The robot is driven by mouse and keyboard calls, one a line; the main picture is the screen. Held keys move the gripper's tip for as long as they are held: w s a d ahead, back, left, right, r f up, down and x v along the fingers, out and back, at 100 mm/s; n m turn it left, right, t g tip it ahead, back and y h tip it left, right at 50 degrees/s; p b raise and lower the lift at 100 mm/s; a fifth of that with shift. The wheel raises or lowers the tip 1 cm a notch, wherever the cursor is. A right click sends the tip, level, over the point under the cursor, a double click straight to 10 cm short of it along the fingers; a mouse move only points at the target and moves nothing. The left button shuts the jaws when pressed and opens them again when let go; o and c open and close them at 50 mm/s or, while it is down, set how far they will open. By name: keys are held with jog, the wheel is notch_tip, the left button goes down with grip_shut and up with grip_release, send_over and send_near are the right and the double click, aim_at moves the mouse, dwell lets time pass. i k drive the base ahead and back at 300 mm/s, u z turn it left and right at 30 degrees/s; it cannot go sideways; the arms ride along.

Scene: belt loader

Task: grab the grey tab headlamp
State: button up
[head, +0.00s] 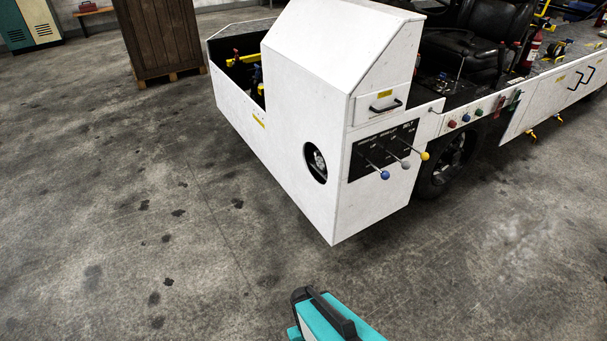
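A round headlamp (317,162) sits recessed in a dark circular opening in the front face of the white belt loader body (285,120). It looks silvery grey, but it is small and seen at a slant, so I cannot make out a tab on it. My gripper's fingers do not show in the head view, so I cannot tell where they are relative to the headlamp.
To the right of the headlamp, levers with blue (384,175), grey (405,164) and yellow (425,156) knobs stick out from a black panel (365,153). A wooden crate (162,38) stands behind at left. The concrete floor (130,220) in front is clear.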

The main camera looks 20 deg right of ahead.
aim_at(321, 164)
jog(key=u, duration=0.1)
jog(key=k, duration=0.6)
jog(key=u, duration=0.9)
jog(key=i, duration=2)
jog(key=z, duration=0.15)
